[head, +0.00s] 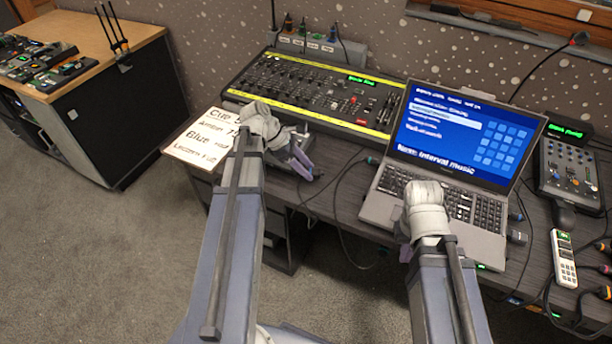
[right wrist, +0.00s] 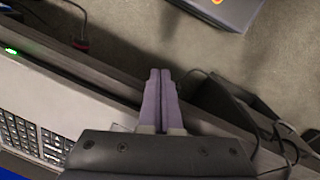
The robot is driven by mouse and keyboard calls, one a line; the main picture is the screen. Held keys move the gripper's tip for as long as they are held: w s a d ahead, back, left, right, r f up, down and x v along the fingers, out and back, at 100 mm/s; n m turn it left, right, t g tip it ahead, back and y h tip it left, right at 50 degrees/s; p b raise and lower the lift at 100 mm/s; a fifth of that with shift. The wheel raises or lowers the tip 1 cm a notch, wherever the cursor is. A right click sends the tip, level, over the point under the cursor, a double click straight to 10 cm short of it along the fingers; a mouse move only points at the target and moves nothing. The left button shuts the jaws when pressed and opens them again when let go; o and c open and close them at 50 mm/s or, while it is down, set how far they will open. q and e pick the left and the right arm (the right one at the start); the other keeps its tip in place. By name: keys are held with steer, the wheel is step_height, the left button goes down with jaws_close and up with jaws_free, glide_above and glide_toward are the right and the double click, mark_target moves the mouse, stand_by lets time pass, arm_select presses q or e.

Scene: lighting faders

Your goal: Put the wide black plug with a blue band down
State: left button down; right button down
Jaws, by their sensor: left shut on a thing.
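My left gripper (head: 306,168) is low over the desk, left of the laptop, its purple fingers shut on a small dark plug (head: 317,173) with a cable at it. The plug is mostly hidden and its blue band cannot be made out. I cannot tell whether it touches the desk. My right gripper (right wrist: 160,72) is shut with nothing visible between its fingers. It is by the laptop's front edge in the right wrist view, and its fingers are mostly hidden behind my arm in the head view.
The open laptop (head: 475,210) stands on the desk right of the left gripper. A lighting console (head: 300,95) lies behind, and a cue card (head: 203,140) to the left. Another plug (head: 373,161) lies by the laptop's left edge. Loose cables hang over the front. A small mixer (head: 570,170) and remote (head: 563,257) are right.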

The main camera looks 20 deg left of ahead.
arm_select(q)
steer(key=shift+f, duration=0.7)
arm_select(e)
steer(key=shift+f, duration=0.7)
arm_select(q)
steer(key=shift+f+b, duration=0.35)
steer(key=shift+b, duration=0.2)
steer(key=shift+c, duration=2.2)
jaws_free()
arm_select(e)
steer(key=shift+f, duration=0.3)
arm_select(q)
steer(key=shift+r, duration=0.1)
steer(key=shift+r+p, duration=0.25)
steer(key=shift+p, duration=0.1)
steer(key=p+v, duration=1)
steer(key=v, duration=0.2)
arm_select(e)
step_height(320, 180, up, 11)
steer(key=shift+f, duration=0.2)
